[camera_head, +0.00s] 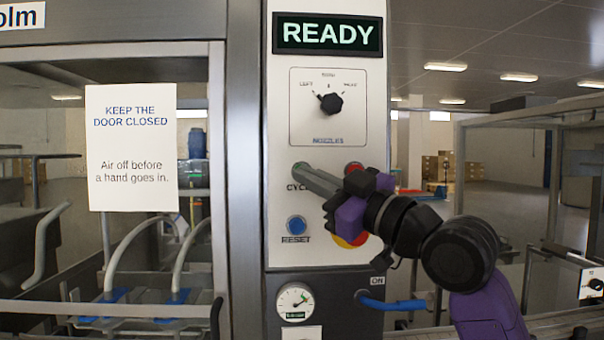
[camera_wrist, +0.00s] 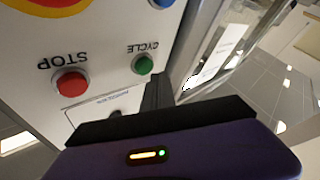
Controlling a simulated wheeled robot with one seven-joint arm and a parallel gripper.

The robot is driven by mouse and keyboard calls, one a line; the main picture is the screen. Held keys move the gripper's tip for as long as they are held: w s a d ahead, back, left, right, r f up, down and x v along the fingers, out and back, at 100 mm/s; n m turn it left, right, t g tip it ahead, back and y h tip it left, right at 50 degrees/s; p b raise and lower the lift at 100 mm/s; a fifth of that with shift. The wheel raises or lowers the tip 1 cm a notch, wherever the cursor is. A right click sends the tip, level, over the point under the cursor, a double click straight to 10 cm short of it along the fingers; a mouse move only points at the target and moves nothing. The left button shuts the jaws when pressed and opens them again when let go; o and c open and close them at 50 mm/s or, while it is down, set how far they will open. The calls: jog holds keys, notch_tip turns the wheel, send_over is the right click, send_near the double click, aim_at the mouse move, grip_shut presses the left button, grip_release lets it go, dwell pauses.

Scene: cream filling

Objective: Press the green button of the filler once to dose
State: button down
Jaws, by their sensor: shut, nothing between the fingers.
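The filler's front panel (camera_head: 280,110) stands upright, with a lit READY display at its top. The green button (camera_wrist: 143,64), labelled CYCLE, shows in the wrist view, where the labels are upside down. In the head view my gripper (camera_head: 297,170) covers most of that button. My gripper is shut and empty, its fingers pointing left across the panel with the tips at the CYCLE button. In the wrist view the dark fingers (camera_wrist: 154,84) end just beside the green button. I cannot tell whether they touch it.
A red STOP button (camera_wrist: 71,83) sits beside CYCLE. A blue RESET button (camera_head: 296,225) is below, and a yellow-ringed red button (camera_head: 352,240) is partly behind my gripper. A nozzle selector knob (camera_head: 331,102) is above. A signed glass door (camera_head: 132,147) is at left.

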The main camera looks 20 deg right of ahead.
jog(key=shift+w, duration=0.2)
dwell(0.6)
jog(key=shift+w+d, duration=0.1)
jog(key=shift+w, duration=0.15)
jog(key=shift+w+d+b, duration=0.2)
jog(key=shift+w+b, duration=0.1)
jog(key=shift+w, duration=0.15)
dwell(0.8)
jog(key=shift+s, duration=0.1)
jog(key=shift+s+a, duration=0.3)
jog(key=shift+s, duration=0.5)
jog(key=shift+s+a, duration=0.25)
jog(key=shift+s, duration=0.55)
jog(key=shift+s+a, duration=0.3)
jog(key=shift+s, duration=0.45)
jog(key=shift+s+a, duration=0.25)
jog(key=shift+s, duration=0.55)
jog(key=shift+r, duration=0.1)
